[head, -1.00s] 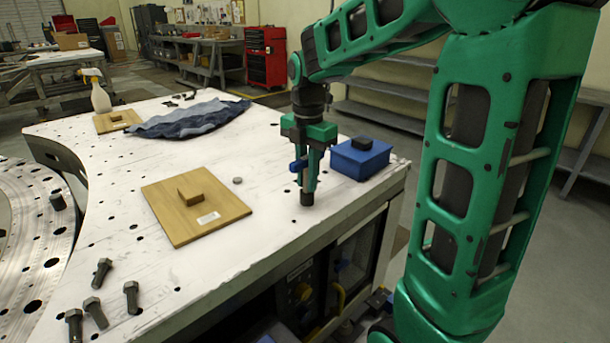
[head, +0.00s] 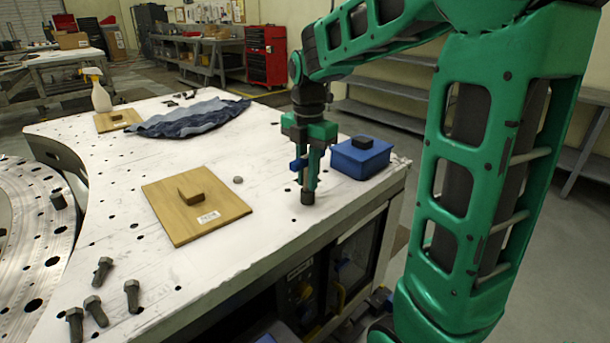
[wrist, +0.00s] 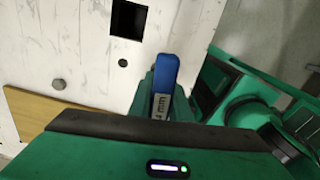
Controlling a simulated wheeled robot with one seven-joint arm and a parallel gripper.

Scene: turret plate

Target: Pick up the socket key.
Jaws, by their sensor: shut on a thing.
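The socket key has a blue handle (head: 297,165) and a dark socket end (head: 307,198) pointing down. In the wrist view the blue handle (wrist: 164,80) shows a white label and sticks out beyond my gripper.
A blue box (head: 350,163) with a black block on top stands close right of my gripper. A wooden board (head: 170,220) with a small block lies left. Several dark bolts (head: 132,293) are at the front left, a blue cloth (head: 180,122) behind. Bare table (head: 265,150) lies between.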

